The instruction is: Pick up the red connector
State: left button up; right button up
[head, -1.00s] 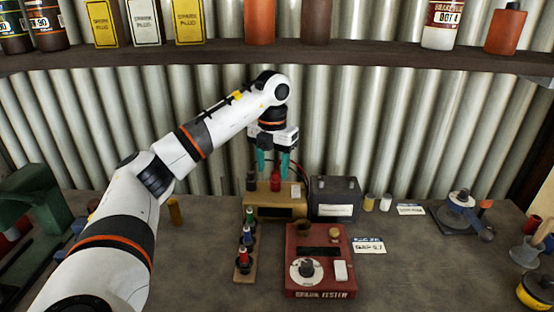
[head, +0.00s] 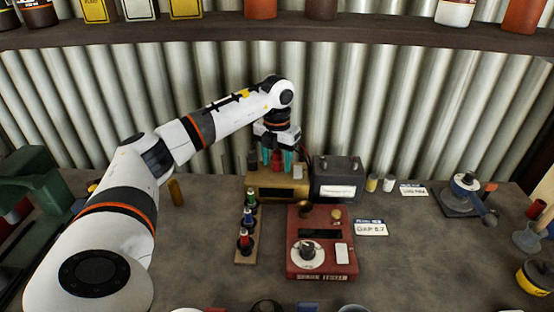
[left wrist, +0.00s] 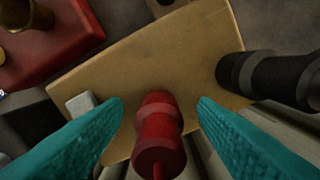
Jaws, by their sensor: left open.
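The red connector (left wrist: 158,128) stands on a tan box (left wrist: 75,83) in the left wrist view, a thin red lead at its near end. In the head view the red connector (head: 277,161) shows small between my fingers, on the tan box (head: 277,193). My left gripper (head: 277,164) is open, pointing down, with one teal finger on each side of the connector. In the left wrist view the fingers (left wrist: 160,106) stand apart from the connector, with a gap on both sides. My right gripper is not in view.
A black connector (left wrist: 265,78) stands close beside one finger on the same box. A dark grey box (head: 336,180) stands right of the tan box. A red tester (head: 320,243) and a rack of small plugs (head: 245,232) stand in front. The corrugated wall (head: 400,110) is close behind.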

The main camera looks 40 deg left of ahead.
aim_at(277, 151)
pick_arm(q)
jog(key=c, duration=1)
jog(key=shift+c, duration=0.2)
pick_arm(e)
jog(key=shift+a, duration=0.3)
pick_arm(q)
jog(key=shift+r, duration=0.1)
